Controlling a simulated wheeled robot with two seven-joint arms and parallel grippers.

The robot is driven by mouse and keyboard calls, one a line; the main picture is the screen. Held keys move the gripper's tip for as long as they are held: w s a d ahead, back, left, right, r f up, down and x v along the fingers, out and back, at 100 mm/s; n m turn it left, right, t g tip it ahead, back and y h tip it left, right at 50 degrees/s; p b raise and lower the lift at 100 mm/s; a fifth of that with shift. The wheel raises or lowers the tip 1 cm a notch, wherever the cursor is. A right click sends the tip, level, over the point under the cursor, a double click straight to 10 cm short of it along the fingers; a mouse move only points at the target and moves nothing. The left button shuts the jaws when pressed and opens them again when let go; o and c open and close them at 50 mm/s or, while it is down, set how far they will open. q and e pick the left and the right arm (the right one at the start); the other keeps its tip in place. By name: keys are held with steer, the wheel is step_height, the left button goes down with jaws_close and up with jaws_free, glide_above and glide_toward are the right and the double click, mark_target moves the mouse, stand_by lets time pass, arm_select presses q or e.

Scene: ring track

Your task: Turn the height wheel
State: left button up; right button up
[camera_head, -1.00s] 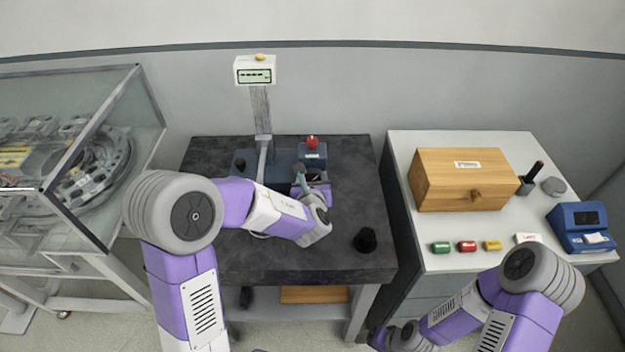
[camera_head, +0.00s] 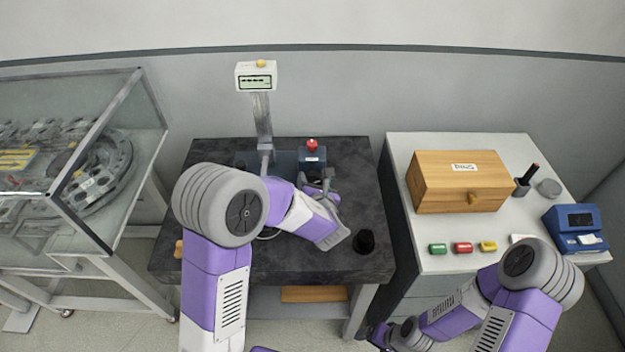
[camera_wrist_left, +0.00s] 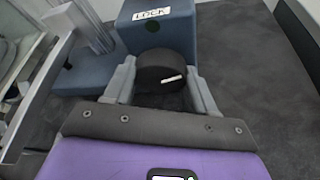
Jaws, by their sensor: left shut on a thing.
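The height wheel (camera_wrist_left: 160,72) is a dark round knob with a white mark, low in front of the blue-grey block labelled LOCK (camera_wrist_left: 158,28) in the left wrist view. The fingers of my left gripper (camera_wrist_left: 160,88) stand on both sides of the wheel and are shut on it. In the head view my left gripper (camera_head: 326,182) is in front of the block with the red knob (camera_head: 312,145), and the wheel cannot be made out there. The display (camera_head: 256,77) stands on a post behind; its reading is too small to tell. My right gripper's fingers cannot be made out.
The dark table (camera_head: 215,262) holds the device and a loose black object (camera_head: 365,241) right of my left wrist. A glass-walled case (camera_head: 100,185) stands left. The white table (camera_head: 400,180) at right holds a wooden box (camera_head: 440,195), colored buttons and a blue device (camera_head: 578,235).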

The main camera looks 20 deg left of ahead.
arm_select(q)
steer(key=shift+m+y+p, duration=0.3)
steer(key=shift+m+y, duration=0.1)
steer(key=shift+f, duration=0.1)
steer(key=o, duration=1)
steer(key=shift+o, duration=0.2)
steer(key=p+v, duration=0.1)
steer(key=v, duration=0.6)
steer(key=shift+s+d, duration=0.15)
steer(key=shift+s, duration=0.1)
